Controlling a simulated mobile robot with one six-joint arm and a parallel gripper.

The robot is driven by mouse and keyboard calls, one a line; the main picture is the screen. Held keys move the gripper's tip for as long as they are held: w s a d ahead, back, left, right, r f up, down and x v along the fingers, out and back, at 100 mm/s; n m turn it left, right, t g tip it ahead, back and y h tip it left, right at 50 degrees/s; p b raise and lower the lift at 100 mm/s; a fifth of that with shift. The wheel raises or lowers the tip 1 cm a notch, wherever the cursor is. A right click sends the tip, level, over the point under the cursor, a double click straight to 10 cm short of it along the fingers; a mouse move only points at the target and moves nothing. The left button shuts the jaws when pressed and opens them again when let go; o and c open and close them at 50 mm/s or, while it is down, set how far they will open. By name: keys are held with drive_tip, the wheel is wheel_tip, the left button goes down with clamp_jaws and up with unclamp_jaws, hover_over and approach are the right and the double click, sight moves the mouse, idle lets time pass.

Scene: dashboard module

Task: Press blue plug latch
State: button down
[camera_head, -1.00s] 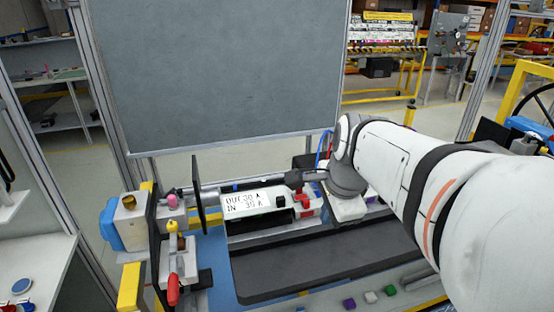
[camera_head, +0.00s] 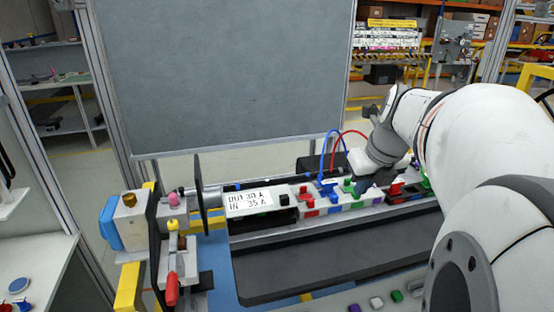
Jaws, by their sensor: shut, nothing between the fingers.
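The blue plug (camera_head: 326,184) sits in the row of coloured connectors on the dashboard module, at the lower end of a looping blue cable (camera_head: 321,148). Its latch is too small to make out. My gripper (camera_head: 371,184) shows only in part, as a dark shape below my white wrist. It is to the right of the blue plug and apart from it, over the row near a green connector. It is shut with nothing seen in it. My wrist hides part of the row behind it.
A display box (camera_head: 249,202) stands left of the plug, with a red connector (camera_head: 306,198) between them. A red cable (camera_head: 346,137) arches beside the blue one. A dark tray (camera_head: 330,262) lies in front. A large grey panel (camera_head: 222,75) stands behind.

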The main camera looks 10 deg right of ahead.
sight(333, 197)
drive_tip(key=x, duration=0.3)
drive_tip(key=w+x, duration=0.1)
drive_tip(key=x, duration=0.3)
drive_tip(key=w+r+p+x, duration=0.1)
drive_tip(key=x, duration=0.3)
drive_tip(key=shift+w, duration=0.85)
